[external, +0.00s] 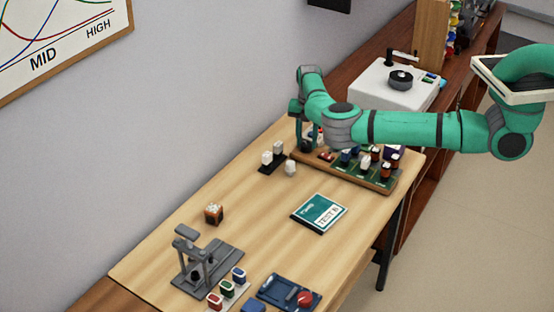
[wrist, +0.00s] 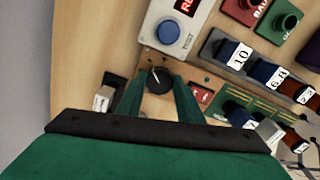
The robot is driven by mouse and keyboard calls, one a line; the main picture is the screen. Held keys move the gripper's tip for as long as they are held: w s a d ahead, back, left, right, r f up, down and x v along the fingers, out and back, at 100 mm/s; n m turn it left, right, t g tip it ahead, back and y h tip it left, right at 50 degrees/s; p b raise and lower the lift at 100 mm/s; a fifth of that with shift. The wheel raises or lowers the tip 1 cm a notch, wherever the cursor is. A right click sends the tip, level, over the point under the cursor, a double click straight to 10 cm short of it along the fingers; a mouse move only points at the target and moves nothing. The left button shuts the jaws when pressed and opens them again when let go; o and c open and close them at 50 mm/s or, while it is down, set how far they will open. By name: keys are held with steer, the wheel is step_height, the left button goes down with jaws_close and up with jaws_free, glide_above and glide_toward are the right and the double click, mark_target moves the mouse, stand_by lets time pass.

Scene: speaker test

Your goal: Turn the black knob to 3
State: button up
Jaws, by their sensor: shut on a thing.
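The black knob (wrist: 159,80) is round with a white pointer line, set on a wooden panel. In the wrist view the pointer leans up and to the left; no number can be read around it. My gripper (wrist: 157,90) has its two green fingers on either side of the knob and is shut on it. In the external view my gripper (external: 306,143) is at the left end of the board (external: 345,178) on the table, and the knob cannot be made out there.
A blue button (wrist: 169,31) on a grey box is just above the knob in the wrist view. A red switch (wrist: 201,93) and labelled parts such as the one marked 10 (wrist: 238,58) are to the right. White blocks (external: 290,168) stand near the board; a TEST book (external: 320,212) lies in front.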

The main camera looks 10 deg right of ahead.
mark_target(307, 143)
steer(key=o, duration=0.8)
steer(key=shift+c, duration=0.2)
steer(key=shift+r, duration=0.15)
step_height(307, 143, up, 11)
steer(key=shift+f, duration=0.2)
